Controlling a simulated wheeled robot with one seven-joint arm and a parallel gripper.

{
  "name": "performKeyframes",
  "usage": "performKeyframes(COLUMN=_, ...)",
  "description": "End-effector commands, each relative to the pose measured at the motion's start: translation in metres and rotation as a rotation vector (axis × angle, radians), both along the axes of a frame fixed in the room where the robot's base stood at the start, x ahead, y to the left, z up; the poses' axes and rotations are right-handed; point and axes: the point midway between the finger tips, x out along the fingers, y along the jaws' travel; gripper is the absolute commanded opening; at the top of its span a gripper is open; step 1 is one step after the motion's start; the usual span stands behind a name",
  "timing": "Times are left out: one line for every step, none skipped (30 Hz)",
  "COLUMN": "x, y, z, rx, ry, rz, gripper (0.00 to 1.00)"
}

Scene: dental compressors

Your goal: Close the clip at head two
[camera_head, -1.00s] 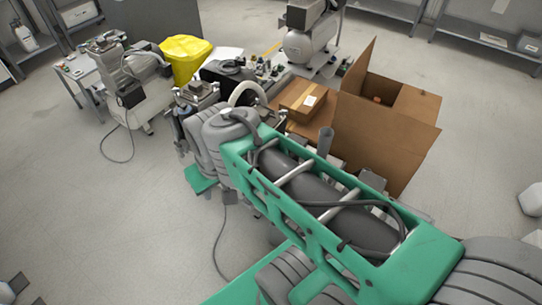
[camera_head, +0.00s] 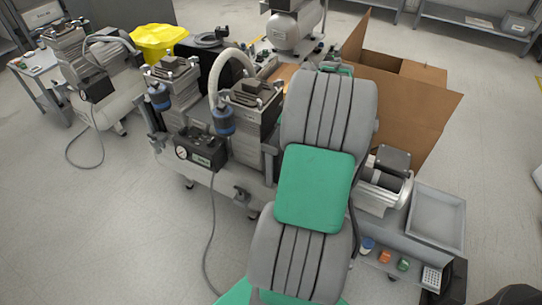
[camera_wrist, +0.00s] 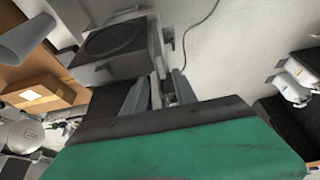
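A dental compressor with two grey finned heads stands in the head view: a left head (camera_head: 172,75) and a right head (camera_head: 254,105). Each has a blue-banded cylinder at its left side. I cannot tell which is head two, and no clip can be made out. In the head view my arm covers the area right of the right head and hides my gripper. In the wrist view my gripper (camera_wrist: 158,92) shows two grey fingers apart, with a grey block with a dark round top (camera_wrist: 115,42) just beyond them. I see nothing clearly held.
A pressure gauge box (camera_head: 200,150) and a hanging cable are on the compressor's front. A cardboard box (camera_head: 410,90) stands behind my arm. A grey tray (camera_head: 437,217) and small coloured caps lie at right.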

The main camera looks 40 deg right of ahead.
Motion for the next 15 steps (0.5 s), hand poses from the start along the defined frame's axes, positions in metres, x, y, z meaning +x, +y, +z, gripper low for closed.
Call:
performKeyframes(x=0.003, y=0.003, z=-0.007, rx=0.003, ry=0.002, rz=0.002, gripper=0.34)
performKeyframes(x=0.005, y=0.004, z=-0.012, rx=0.002, ry=0.003, rz=0.002, gripper=0.34)
performKeyframes(x=0.008, y=0.005, z=-0.020, rx=0.002, ry=0.003, rz=0.002, gripper=0.34)
performKeyframes(x=0.010, y=0.006, z=-0.025, rx=0.002, ry=0.003, rz=0.002, gripper=0.34)
performKeyframes(x=0.012, y=0.006, z=-0.031, rx=0.002, ry=0.003, rz=0.002, gripper=0.34)
performKeyframes(x=0.015, y=0.007, z=-0.039, rx=0.002, ry=0.004, rz=0.001, gripper=0.34)
performKeyframes(x=0.017, y=0.008, z=-0.044, rx=0.002, ry=0.004, rz=0.001, gripper=0.34)
performKeyframes(x=0.019, y=0.009, z=-0.048, rx=0.001, ry=0.002, rz=0.002, gripper=0.34)
performKeyframes(x=0.021, y=0.009, z=-0.052, rx=0.001, ry=0.002, rz=0.002, gripper=0.34)
performKeyframes(x=0.023, y=0.009, z=-0.055, rx=0.000, ry=0.002, rz=0.000, gripper=0.34)
performKeyframes(x=0.024, y=0.010, z=-0.058, rx=-0.001, ry=0.002, rz=0.000, gripper=0.34)
performKeyframes(x=0.025, y=0.010, z=-0.060, rx=-0.001, ry=0.002, rz=-0.001, gripper=0.34)
performKeyframes(x=0.025, y=0.010, z=-0.061, rx=-0.001, ry=0.002, rz=-0.001, gripper=0.34)
performKeyframes(x=0.026, y=0.010, z=-0.062, rx=-0.001, ry=0.002, rz=-0.001, gripper=0.34)
performKeyframes(x=0.026, y=0.010, z=-0.062, rx=-0.001, ry=0.002, rz=-0.001, gripper=0.34)
